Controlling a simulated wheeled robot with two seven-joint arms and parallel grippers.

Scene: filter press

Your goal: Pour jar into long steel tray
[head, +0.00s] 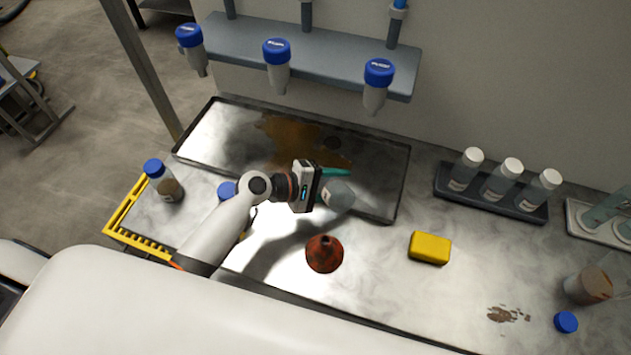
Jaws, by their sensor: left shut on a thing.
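The long steel tray (215,130) lies at the back of the bench, with a thin dark rim. A brown puddle (290,132) spreads over its back middle. My left gripper (334,182) is over the tray's front right part, shut on a greyish see-through jar (339,197). The jar looks tilted; its mouth and contents cannot be made out. A teal finger shows beside it. I see no stream of liquid. My right gripper is not in view.
A brown funnel (324,254) and a yellow sponge (430,248) are in front. Blue-capped jars (164,182) stand left by a yellow rack (122,217). White-capped bottles (501,180) stand in a right-hand holder. A jar (588,286), blue cap (566,322) and brown spill (506,314) are front right.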

